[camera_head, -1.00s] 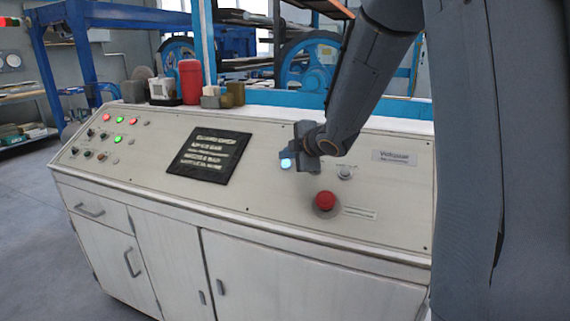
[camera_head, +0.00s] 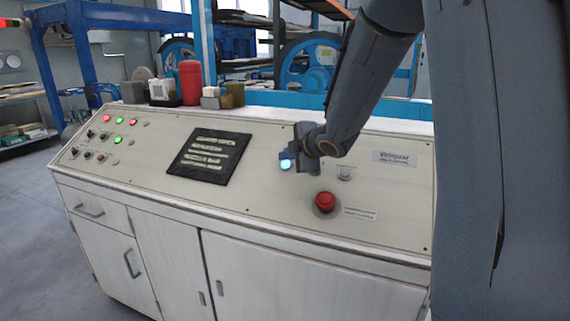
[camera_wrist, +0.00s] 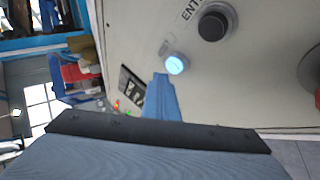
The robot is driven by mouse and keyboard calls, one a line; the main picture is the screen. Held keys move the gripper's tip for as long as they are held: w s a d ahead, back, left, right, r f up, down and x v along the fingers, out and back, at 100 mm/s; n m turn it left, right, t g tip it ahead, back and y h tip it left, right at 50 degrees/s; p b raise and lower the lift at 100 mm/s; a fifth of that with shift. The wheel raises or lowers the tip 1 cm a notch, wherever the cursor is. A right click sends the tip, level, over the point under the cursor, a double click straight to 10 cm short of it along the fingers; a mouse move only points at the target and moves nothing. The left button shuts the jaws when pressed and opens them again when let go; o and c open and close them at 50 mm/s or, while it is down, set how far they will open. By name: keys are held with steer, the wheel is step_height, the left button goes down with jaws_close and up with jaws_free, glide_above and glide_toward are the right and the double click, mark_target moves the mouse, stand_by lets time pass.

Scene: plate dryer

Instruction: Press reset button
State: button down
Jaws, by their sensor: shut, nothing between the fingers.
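A small round button lit pale blue (camera_head: 285,164) sits on the sloping face of the control console (camera_head: 270,200). It also shows in the wrist view (camera_wrist: 176,64), glowing. My gripper (camera_head: 289,155) is at this lit button in the head view, its fingers partly hidden by my wrist. In the wrist view my blue gripper fingers (camera_wrist: 161,80) are shut and empty, with their tips close beside the lit button's edge. I cannot tell whether they touch it. No label reading "reset" can be made out.
A red mushroom button (camera_head: 325,201) sits below and right of my gripper. A black knob (camera_wrist: 213,25) is beside the lit button. A dark display (camera_head: 208,157) and several indicator lights lie to the left. A red canister (camera_head: 190,82) stands behind the console's top edge.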

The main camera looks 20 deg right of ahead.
steer(key=shift+f, duration=0.15)
stand_by(0.6)
steer(key=shift+w+d+f, duration=0.1)
steer(key=shift+w+f, duration=0.05)
steer(key=shift+f, duration=0.1)
steer(key=shift+w+d+f+b, duration=0.15)
steer(key=shift+w+f+b, duration=0.05)
steer(key=shift+f+b, duration=0.2)
stand_by(0.8)
steer(key=shift+r, duration=0.15)
steer(key=shift+s+a+r+p, duration=0.25)
steer(key=shift+s+r+p, duration=0.2)
steer(key=shift+r, duration=0.2)
steer(key=r+p, duration=0.1)
steer(key=s+a+r+p, duration=0.1)
steer(key=s+r+p, duration=0.1)
steer(key=r, duration=0.1)
steer(key=shift+a+r, duration=0.1)
steer(key=shift+a, duration=0.15)
stand_by(0.4)
stand_by(0.4)
